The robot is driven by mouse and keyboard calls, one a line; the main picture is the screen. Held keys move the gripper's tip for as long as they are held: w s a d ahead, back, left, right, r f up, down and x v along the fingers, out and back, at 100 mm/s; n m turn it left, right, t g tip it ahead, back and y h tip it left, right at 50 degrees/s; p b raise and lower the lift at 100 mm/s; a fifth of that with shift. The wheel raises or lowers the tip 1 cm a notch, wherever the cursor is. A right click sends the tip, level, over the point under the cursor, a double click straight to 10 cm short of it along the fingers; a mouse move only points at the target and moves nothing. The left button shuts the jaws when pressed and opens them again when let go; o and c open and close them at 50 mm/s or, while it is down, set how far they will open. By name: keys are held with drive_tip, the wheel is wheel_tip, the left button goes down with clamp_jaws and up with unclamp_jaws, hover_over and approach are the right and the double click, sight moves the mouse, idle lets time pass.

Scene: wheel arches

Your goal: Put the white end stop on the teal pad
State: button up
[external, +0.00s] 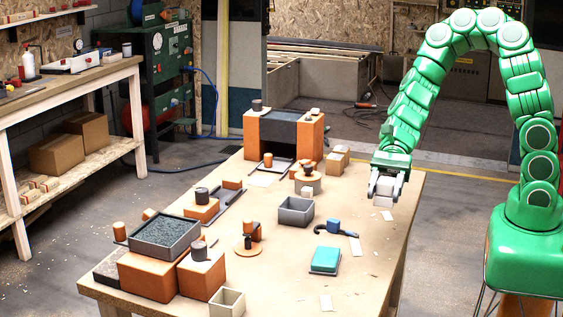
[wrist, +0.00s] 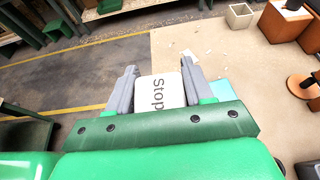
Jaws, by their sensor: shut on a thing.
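The white end stop (wrist: 159,92), a pale block with "Stop" written on it, is between the two grey fingers of my gripper (wrist: 160,85). In the external view my gripper (external: 386,190) is shut on the white block and holds it above the right side of the table, pointing down. The teal pad (external: 325,260) lies flat on the table in front of and to the left of my gripper, with nothing on it. In the wrist view a strip of the teal pad (wrist: 220,90) shows just right of the fingers, partly hidden by my gripper.
A blue-handled tool (external: 336,228) lies just behind the pad. A grey open box (external: 296,211) stands left of my gripper. Orange blocks with a grey tray (external: 165,240) fill the table's left front. The table's right front is mostly clear apart from small scraps.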

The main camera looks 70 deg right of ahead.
drive_tip(key=w+a+f, duration=0.2)
drive_tip(key=w, duration=0.1)
drive_tip(key=w+a+f, duration=0.2)
drive_tip(key=w+f, duration=0.1)
drive_tip(key=w, duration=0.1)
drive_tip(key=w+a+f, duration=0.1)
drive_tip(key=w+f, duration=0.2)
drive_tip(key=shift+w+a, duration=0.2)
drive_tip(key=shift+a, duration=0.2)
drive_tip(key=shift+w+a+f, duration=0.25)
drive_tip(key=shift+w+f, duration=0.4)
drive_tip(key=shift+w+a+f, duration=0.15)
drive_tip(key=shift+w+f, duration=0.05)
drive_tip(key=shift+f, duration=1.6)
drive_tip(key=shift+f, duration=0.1)
drive_tip(key=o, duration=1.1)
drive_tip(key=shift+c, duration=0.2)
